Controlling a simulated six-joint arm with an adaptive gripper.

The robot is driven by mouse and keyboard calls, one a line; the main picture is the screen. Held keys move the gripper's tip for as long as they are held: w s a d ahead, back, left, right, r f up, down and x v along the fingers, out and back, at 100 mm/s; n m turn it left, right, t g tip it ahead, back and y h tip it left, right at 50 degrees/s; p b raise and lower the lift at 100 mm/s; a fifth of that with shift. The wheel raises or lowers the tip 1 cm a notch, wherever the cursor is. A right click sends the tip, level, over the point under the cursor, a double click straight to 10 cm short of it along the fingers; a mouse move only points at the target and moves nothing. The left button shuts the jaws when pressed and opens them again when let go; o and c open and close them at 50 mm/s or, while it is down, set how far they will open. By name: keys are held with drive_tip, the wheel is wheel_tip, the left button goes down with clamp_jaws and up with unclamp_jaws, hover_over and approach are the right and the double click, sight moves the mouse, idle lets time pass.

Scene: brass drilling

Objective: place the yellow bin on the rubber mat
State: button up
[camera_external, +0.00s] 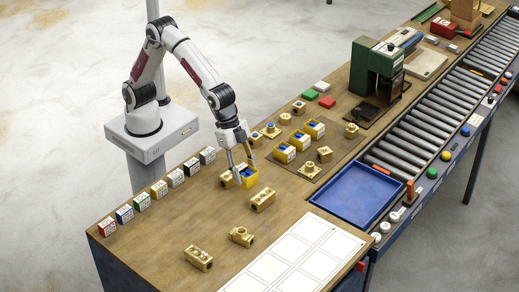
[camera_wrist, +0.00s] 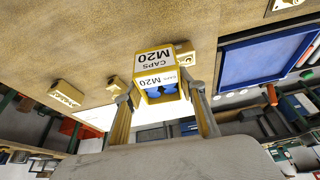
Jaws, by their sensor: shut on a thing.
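My gripper (camera_external: 241,176) is shut on a yellow bin (camera_external: 250,177) with blue pieces inside, over the left part of the wooden bench. In the wrist view the bin (camera_wrist: 160,68) is between the fingers of my gripper (camera_wrist: 162,98), with white labels reading "CAPS M20". Whether it touches the bench is hard to tell. Other yellow bins with blue contents (camera_external: 285,153) stand in a row to the right, on or beside a darker flat area (camera_external: 331,169). I cannot tell for certain whether that area is the rubber mat; a black flat patch (camera_external: 366,113) lies by the green machine.
Several brass fittings lie around the bin, including one close in front (camera_external: 263,200). Small labelled boxes (camera_external: 175,178) line the bench's back-left edge. A blue tray (camera_external: 352,190), a white gridded sheet (camera_external: 298,257), a green machine (camera_external: 378,72) and a roller conveyor (camera_external: 440,110) lie right.

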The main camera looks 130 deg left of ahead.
drive_tip(key=w+a+f+n+y, duration=0.1)
drive_tip(key=w+a+n, duration=0.1)
drive_tip(key=a, duration=1.5)
drive_tip(key=w+a+f+n, duration=0.1)
drive_tip(key=w+a+f, duration=0.1)
drive_tip(key=a, duration=1.4)
drive_tip(key=s+a+f+n, duration=0.1)
drive_tip(key=s+a, duration=0.3)
drive_tip(key=a, duration=0.6)
drive_tip(key=s+a+f, duration=0.1)
drive_tip(key=s+a, duration=0.4)
drive_tip(key=a, duration=0.6)
drive_tip(key=s+a+f+n+y, duration=0.1)
drive_tip(key=s+a, duration=0.4)
drive_tip(key=a, duration=0.5)
drive_tip(key=shift+s+a+f+n, duration=0.2)
drive_tip(key=shift+a+f+n, duration=0.1)
drive_tip(key=shift+f, duration=0.1)
approach(331, 126)
drive_tip(key=shift+w+a+r, duration=0.15)
drive_tip(key=shift+w+r, duration=0.1)
drive_tip(key=shift+w, duration=0.2)
drive_tip(key=shift+w+a+r, duration=0.2)
drive_tip(key=shift+w, duration=0.25)
drive_tip(key=shift+f, duration=2.45)
